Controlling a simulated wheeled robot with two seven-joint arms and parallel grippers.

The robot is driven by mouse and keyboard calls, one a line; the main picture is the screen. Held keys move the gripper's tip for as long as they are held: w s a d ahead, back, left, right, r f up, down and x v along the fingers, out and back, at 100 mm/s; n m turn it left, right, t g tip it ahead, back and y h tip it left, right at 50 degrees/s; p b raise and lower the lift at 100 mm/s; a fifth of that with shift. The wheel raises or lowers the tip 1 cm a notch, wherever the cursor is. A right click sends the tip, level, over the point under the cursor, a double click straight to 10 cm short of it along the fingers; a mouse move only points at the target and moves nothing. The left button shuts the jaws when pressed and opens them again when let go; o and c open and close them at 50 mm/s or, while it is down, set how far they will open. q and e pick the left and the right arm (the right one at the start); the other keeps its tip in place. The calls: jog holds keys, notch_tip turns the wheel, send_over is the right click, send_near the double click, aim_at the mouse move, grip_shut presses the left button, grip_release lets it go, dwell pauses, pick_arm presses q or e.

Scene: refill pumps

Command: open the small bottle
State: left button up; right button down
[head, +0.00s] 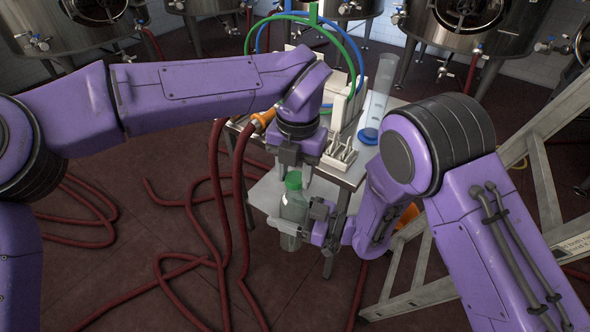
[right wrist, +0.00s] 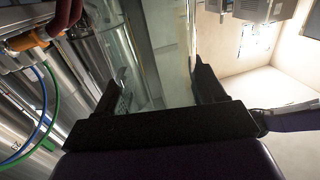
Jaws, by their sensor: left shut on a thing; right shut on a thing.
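The small bottle (head: 293,206) is clear greenish with a green cap (head: 293,180). It is held upright in the air in front of the table. My left gripper (head: 294,172) comes from above and is shut on the cap. My right gripper (head: 300,222) comes from the right and is shut on the bottle's body. In the right wrist view the clear bottle wall (right wrist: 165,45) fills the space between the dark fingers. Whether the cap has turned or lifted cannot be told.
Behind is a metal table (head: 348,176) with a white rack, a clear cylinder (head: 378,95) on a blue base, and green and blue hoses. Dark red hoses (head: 215,190) lie on the floor at left. A ladder (head: 545,165) stands at right. Steel tanks (head: 465,30) line the back.

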pick_arm(q)
jog(key=n, duration=0.6)
jog(key=shift+w+n, duration=0.15)
jog(key=shift+n, duration=0.15)
jog(key=n, duration=0.3)
jog(key=shift+r, duration=0.1)
jog(key=n, duration=1.1)
jog(key=shift+n, duration=0.4)
jog(key=n, duration=0.3)
jog(key=shift+d+r, duration=0.1)
jog(key=shift+r, duration=0.1)
jog(key=shift+r, duration=0.9)
